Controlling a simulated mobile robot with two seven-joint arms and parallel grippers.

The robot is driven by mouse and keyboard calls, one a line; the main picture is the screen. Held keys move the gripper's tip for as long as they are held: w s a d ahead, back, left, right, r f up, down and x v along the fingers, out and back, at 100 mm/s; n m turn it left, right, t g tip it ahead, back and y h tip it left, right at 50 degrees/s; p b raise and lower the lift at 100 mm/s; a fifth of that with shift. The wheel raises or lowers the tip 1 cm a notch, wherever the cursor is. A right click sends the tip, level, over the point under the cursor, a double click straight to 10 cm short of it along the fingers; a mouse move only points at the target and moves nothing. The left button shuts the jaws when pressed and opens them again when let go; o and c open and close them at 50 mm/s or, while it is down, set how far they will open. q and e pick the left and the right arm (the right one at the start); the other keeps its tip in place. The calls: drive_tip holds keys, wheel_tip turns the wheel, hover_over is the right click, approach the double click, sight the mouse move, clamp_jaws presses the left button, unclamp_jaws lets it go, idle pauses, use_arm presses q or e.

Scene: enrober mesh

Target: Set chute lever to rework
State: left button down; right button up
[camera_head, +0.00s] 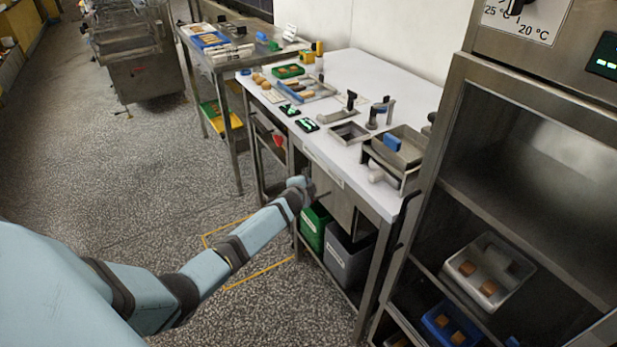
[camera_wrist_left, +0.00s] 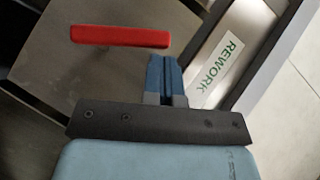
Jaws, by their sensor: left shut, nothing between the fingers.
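In the left wrist view, a red bar-shaped lever handle (camera_wrist_left: 120,36) lies across the upper left in front of a brown-grey metal surface. My left gripper (camera_wrist_left: 164,62) is shut and empty. Its fingertips appear just below and right of the red bar's right end; I cannot tell whether they touch it. A white label (camera_wrist_left: 217,65) reading REWORK in green is on a pale metal strip to the right of the fingers. In the head view, my left gripper (camera_head: 306,187) is at the bench's front edge, by the metal chute (camera_head: 335,200) under the worktop; the red handle is not discernible there.
A green bin (camera_head: 314,225) and a grey bin (camera_head: 347,258) stand below the chute. The white worktop (camera_head: 350,75) above holds trays, tools and a metal basin (camera_head: 405,150). A steel rack (camera_head: 500,190) stands close on the right.

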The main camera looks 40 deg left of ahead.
use_arm(q)
drive_tip(key=shift+w+a+p, duration=0.15)
drive_tip(key=shift+a+p, duration=0.15)
use_arm(e)
drive_tip(key=shift+d+r, duration=0.1)
drive_tip(key=shift+r, duration=0.2)
use_arm(q)
drive_tip(key=shift+a+f, duration=0.1)
drive_tip(key=shift+a, duration=0.05)
use_arm(e)
drive_tip(key=shift+s+f, duration=0.1)
